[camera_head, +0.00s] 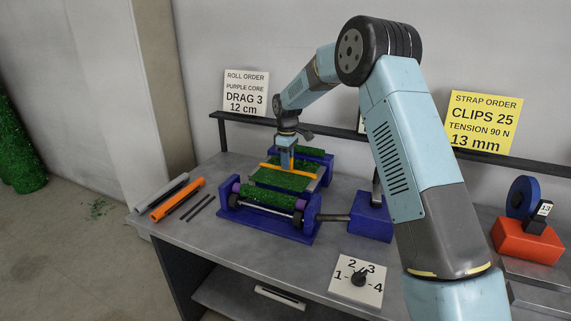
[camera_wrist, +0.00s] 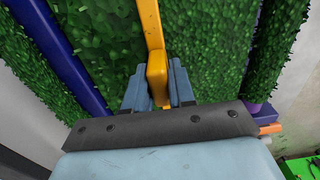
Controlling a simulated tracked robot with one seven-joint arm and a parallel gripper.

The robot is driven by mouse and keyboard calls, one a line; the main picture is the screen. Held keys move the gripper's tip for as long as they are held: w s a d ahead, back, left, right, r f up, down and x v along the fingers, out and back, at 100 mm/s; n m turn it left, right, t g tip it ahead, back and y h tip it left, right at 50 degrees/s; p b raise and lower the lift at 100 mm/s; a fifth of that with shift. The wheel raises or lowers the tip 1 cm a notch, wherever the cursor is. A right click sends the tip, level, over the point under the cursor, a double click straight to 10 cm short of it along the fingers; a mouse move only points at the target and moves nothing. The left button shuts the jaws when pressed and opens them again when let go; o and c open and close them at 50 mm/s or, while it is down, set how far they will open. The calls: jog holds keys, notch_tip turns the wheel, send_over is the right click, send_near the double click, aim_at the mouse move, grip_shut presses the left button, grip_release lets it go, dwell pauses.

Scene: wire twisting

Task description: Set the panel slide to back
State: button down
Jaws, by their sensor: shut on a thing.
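The panel slide appears to be the orange bar (camera_head: 301,174) lying across the green grass-like panel (camera_head: 275,181) in the blue machine on the bench. In the wrist view the slide's yellow-orange handle (camera_wrist: 156,72) stands between my fingers, with its bar running up over the green turf (camera_wrist: 105,50). My gripper (camera_head: 287,160) points down at the bar; in the wrist view my gripper (camera_wrist: 157,88) is shut on the handle. No back or front marking for the slide is readable.
A green roll (camera_head: 268,196) lies in the blue frame (camera_head: 262,223) in front of the panel. A numbered dial (camera_head: 359,279) sits on the bench at front. Orange and grey tubes (camera_head: 178,199) lie at left. An orange block (camera_head: 526,241) stands at right. Order cards stand behind.

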jog(key=shift+w+d+r, duration=0.1)
jog(key=shift+w+d, duration=0.1)
jog(key=shift+w, duration=0.05)
jog(key=c, duration=1.2)
grip_release()
jog(key=shift+w, duration=0.1)
jog(key=shift+c, duration=0.2)
jog(key=shift+o, duration=1)
notch_tip(320, 180, up, 14)
jog(key=shift+f, duration=0.25)
